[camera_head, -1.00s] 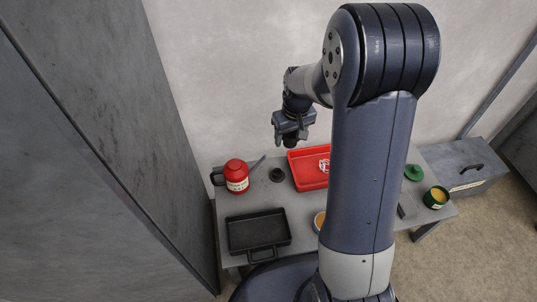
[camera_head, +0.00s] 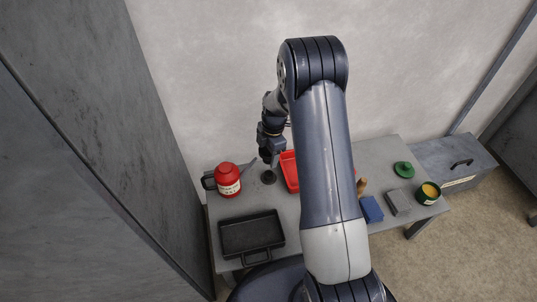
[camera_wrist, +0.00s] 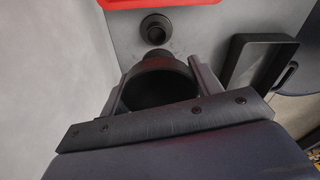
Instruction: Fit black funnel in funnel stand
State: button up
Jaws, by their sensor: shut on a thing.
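The black funnel (camera_wrist: 158,85) is between the two fingers of my gripper (camera_wrist: 160,74) in the wrist view, its wide mouth facing the camera and its narrow end pointing away. My gripper is shut on it. The funnel stand (camera_wrist: 156,29), a small dark ring on a round base, stands on the table just beyond the narrow end in the wrist view. In the head view the stand (camera_head: 269,178) is right below my gripper (camera_head: 268,158). The funnel cannot be made out clearly there. The funnel appears apart from the stand, but the height between them is unclear.
A red jug (camera_head: 228,185) stands left of the stand, and a red tray (camera_head: 287,172) lies close on its right. A black pan (camera_head: 225,238) lies in front. A blue block (camera_head: 371,209), a grey block (camera_head: 397,202) and a green tin (camera_head: 427,194) are farther right.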

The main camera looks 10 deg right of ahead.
jog(key=shift+f+n, duration=0.4)
jog(key=shift+f, duration=0.05)
jog(key=shift+f+b, duration=2.3)
jog(key=shift+f, duration=1.45)
jog(key=o, duration=1.1)
jog(key=shift+c, duration=0.2)
jog(key=r+p, duration=0.1)
jog(key=r, duration=0.2)
jog(key=d+r+p, duration=0.1)
jog(key=r, duration=0.3)
jog(key=r+p, duration=0.2)
jog(key=r, duration=0.1)
jog(key=shift+w+d+r, duration=0.15)
jog(key=shift+w+r, duration=0.1)
jog(key=shift+r, duration=0.15)
